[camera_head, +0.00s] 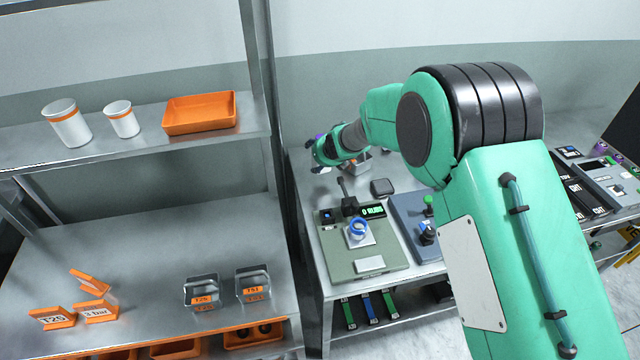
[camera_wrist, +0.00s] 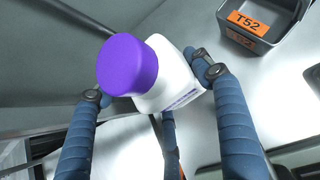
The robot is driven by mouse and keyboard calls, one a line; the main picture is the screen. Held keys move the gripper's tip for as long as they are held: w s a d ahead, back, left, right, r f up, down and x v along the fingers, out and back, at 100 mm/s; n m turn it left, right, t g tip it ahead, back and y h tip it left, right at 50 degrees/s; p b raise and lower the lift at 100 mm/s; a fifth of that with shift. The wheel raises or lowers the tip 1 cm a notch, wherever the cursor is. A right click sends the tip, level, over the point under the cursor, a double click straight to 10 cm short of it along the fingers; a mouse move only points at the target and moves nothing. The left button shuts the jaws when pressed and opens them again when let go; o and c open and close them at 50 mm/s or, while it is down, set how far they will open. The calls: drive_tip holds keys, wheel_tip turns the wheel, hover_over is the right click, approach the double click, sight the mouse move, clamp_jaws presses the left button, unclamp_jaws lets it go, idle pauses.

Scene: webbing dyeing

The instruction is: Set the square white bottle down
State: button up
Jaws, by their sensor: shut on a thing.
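The square white bottle (camera_wrist: 172,82) has a purple cap (camera_wrist: 127,66) and fills the middle of the wrist view. In the head view my gripper (camera_head: 326,152) is over the far left part of the metal table, and only a little purple of the bottle shows. I cannot tell whether the bottle's base touches the table.
A grey bin labelled T52 (camera_wrist: 262,22) stands close by at the upper right of the wrist view. On the metal table, a green-grey device (camera_head: 364,250) with a blue ring is nearer. A shelf rack (camera_head: 150,232) with tags and metal holders stands left.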

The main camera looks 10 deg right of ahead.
sight(318, 174)
drive_tip(key=r+n+y, duration=0.1)
drive_tip(key=n+y, duration=0.1)
drive_tip(key=shift+a+r+n+g+p, duration=0.1)
drive_tip(key=shift+r+n+g+p, duration=0.05)
drive_tip(key=shift+n+g+p, duration=0.15)
drive_tip(key=shift+s+a+r+n+g+y, duration=0.1)
drive_tip(key=shift+s+r+n+g+y, duration=0.2)
drive_tip(key=shift+r+n+y, duration=0.5)
drive_tip(key=shift+s+r+n+g+y+p, duration=0.25)
drive_tip(key=shift+s+r+n+g+y, duration=0.15)
drive_tip(key=shift+n, duration=0.4)
drive_tip(key=shift+s+r+n+g+y+p, duration=0.3)
drive_tip(key=shift+s+r+n+y, duration=0.15)
drive_tip(key=shift+n, duration=0.35)
drive_tip(key=shift+f+b, duration=0.9)
drive_tip(key=shift+f, duration=2.2)
drive_tip(key=shift+f+b, duration=0.55)
drive_tip(key=shift+f, duration=1.3)
drive_tip(key=shift+f, duration=0.2)
